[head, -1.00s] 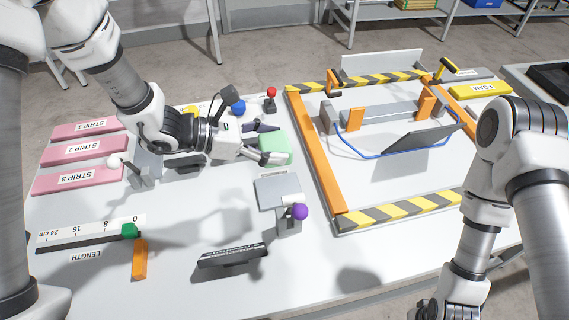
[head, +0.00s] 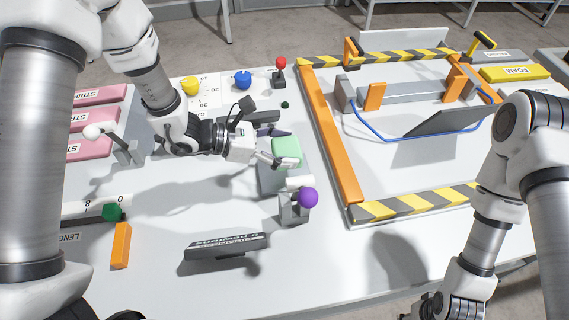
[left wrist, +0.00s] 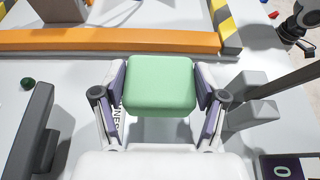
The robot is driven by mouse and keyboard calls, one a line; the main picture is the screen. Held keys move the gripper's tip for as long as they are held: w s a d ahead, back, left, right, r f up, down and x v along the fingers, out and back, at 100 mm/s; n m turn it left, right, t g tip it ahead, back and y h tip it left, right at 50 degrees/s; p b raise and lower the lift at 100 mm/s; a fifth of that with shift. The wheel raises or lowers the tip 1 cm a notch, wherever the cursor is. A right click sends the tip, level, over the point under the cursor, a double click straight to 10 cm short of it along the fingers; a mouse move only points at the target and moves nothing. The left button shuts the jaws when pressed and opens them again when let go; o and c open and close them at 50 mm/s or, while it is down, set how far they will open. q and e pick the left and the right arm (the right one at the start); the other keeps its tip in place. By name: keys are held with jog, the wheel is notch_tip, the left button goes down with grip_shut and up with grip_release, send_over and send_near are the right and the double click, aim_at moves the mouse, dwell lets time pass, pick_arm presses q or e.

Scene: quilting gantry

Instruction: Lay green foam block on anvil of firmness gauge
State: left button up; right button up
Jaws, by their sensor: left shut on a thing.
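The light green foam block (head: 287,151) is held between the fingers of my left gripper (head: 283,152). In the left wrist view the block (left wrist: 160,86) sits squarely between both fingertips. Behind and below it lies a grey plate (head: 270,182), partly hidden by block and gripper; lettering beside it is partly covered. The block looks raised over the plate's far part; the gap is hard to judge. The gauge post with a purple knob (head: 307,198) and white cylinder stands at the plate's near side. My right arm reaches the lower edge of the head view; its gripper state is unclear.
A dark display (head: 225,246) stands nearer the front. An orange rail (head: 332,140) of the striped gantry frame runs right of the block. Yellow (head: 191,86), blue (head: 243,80) and red (head: 281,64) knobs stand behind. Pink strips (head: 90,120) lie at left.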

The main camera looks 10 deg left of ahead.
aim_at(285, 173)
pick_arm(q)
notch_tip(285, 173, down, 5)
jog(key=shift+w+f, duration=0.1)
jog(key=shift+f, duration=0.2)
jog(key=o, duration=0.7)
jog(key=shift+r, duration=0.1)
jog(key=shift+r, duration=0.1)
